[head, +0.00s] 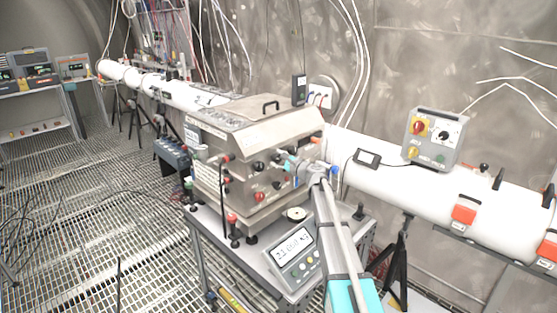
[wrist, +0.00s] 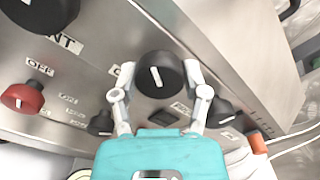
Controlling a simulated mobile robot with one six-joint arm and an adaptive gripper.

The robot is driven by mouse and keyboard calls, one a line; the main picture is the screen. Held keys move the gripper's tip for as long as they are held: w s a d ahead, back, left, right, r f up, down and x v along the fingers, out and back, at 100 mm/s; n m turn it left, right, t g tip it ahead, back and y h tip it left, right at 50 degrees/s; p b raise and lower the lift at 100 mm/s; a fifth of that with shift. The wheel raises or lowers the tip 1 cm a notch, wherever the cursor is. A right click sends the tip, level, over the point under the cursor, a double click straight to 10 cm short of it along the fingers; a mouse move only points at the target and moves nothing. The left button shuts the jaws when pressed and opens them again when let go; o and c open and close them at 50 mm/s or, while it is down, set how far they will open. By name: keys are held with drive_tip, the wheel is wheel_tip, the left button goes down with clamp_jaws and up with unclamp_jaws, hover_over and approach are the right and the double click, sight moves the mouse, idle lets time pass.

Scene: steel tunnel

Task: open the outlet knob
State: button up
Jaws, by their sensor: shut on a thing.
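A large round black knob (wrist: 158,72) with a white pointer line sits on the steel front panel (wrist: 225,45). The pointer stands nearly upright in the wrist view, its top tilted slightly left. My gripper (wrist: 160,80) is shut on this knob, one light grey finger on each side. The labels beside the knob are partly hidden by the fingers, so I cannot read its name. In the head view my gripper (head: 285,167) reaches the right part of the steel box's (head: 250,140) front; my wrist hides part of that area there.
Other black knobs (wrist: 40,14) and a red knob (wrist: 22,97) marked OFF are to the left. A smaller black knob (wrist: 222,112) is close to the right finger. A white pipe (head: 385,175) runs right.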

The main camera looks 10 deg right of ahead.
drive_tip(key=n, duration=0.4)
drive_tip(key=shift+w+n, duration=0.1)
drive_tip(key=shift+n, duration=0.2)
drive_tip(key=n, duration=1)
drive_tip(key=shift+d+n, duration=0.1)
drive_tip(key=shift+n, duration=0.3)
drive_tip(key=n, duration=0.4)
drive_tip(key=shift+n, duration=0.4)
drive_tip(key=o, duration=1.1)
drive_tip(key=shift+o, duration=0.2)
